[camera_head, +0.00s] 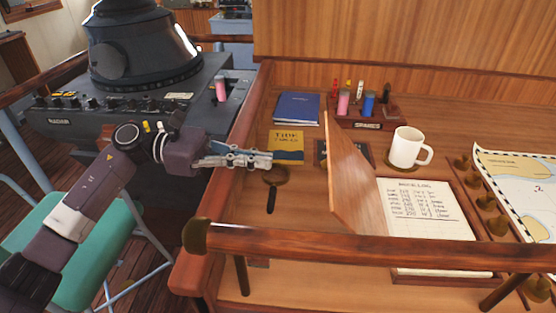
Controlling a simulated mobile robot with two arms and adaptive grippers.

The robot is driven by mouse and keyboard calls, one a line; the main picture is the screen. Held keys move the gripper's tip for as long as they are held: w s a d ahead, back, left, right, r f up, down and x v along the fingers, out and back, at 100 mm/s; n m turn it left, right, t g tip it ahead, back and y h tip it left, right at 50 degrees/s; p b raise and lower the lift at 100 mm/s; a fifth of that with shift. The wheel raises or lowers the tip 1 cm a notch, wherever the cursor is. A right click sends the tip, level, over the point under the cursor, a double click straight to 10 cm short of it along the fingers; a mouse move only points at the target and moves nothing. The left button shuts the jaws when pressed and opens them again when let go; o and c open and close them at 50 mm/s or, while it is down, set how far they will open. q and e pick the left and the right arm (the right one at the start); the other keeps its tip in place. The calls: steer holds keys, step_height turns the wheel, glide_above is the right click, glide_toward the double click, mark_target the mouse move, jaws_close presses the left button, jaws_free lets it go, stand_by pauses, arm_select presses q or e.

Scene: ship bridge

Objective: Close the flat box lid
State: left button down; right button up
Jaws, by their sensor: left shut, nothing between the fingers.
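The flat box (469,194) lies on the wooden desk at the right, with a handwritten sheet (425,208) showing in it. Its wooden lid (352,180) stands up steeply along the box's left side, so the box is open. My left gripper (266,160) reaches in from the left over the desk's left edge. It is shut and empty, left of the lid and apart from it. The bottom of the box is partly hidden by the rail in front. My right gripper is not in view.
A wooden rail (370,246) runs across the desk's front. A magnifying glass (274,181), a yellow book (286,147) and a blue book (297,108) lie left of the lid. A white mug (407,146) stands behind the box. A chart (520,180) lies at the right.

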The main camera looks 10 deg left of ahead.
arm_select(q)
steer(key=d+p, duration=0.3)
steer(key=d, duration=0.5)
steer(key=shift+s+d+f, duration=0.2)
steer(key=shift+s+d, duration=0.05)
steer(key=shift+d, duration=0.15)
